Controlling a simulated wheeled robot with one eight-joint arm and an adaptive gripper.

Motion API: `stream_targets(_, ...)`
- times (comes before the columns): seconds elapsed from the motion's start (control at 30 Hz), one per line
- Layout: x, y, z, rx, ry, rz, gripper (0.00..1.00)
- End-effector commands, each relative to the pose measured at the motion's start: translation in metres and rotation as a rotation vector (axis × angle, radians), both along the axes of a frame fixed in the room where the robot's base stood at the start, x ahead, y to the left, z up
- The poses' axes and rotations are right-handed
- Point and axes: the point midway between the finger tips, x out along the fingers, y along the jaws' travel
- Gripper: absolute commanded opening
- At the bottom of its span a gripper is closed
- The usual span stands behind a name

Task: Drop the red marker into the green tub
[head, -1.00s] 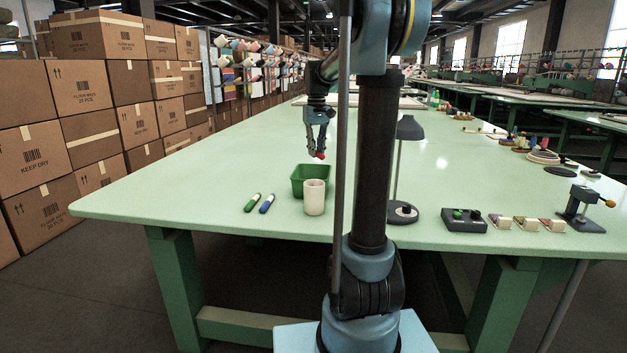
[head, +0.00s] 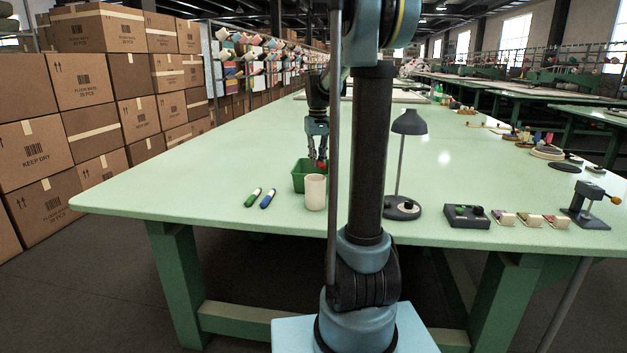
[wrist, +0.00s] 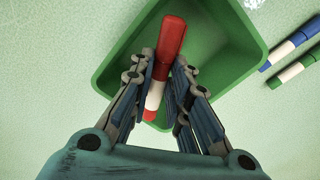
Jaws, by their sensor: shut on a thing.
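My gripper (head: 318,160) is shut on the red marker (head: 321,164). In the wrist view the red marker (wrist: 171,45) has a white band and sits between the two fingers (wrist: 164,90), its red end pointing away from the palm. The green tub (head: 300,182) stands on the table, and in the wrist view it (wrist: 245,20) lies beneath the marker and fingers. The marker appears over the tub's opening. Its exact height above the tub floor cannot be told.
A white cup (head: 315,192) stands right in front of the tub. A green marker (head: 253,198) and a blue marker (head: 268,199) lie to the left on the green table (head: 200,180). A grey lamp (head: 409,122) stands to the right.

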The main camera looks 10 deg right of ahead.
Motion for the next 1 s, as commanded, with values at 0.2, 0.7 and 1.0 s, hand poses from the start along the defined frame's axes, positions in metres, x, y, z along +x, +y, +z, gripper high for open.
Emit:
stream_targets(0.2,0.000,0.000,0.000,0.000,0.000,0.000,0.03)
stream_targets(0.7,0.000,0.001,0.001,0.000,0.000,0.001,0.40)
stream_targets(1.0,0.001,0.000,0.036,0.000,0.000,0.001,0.40)
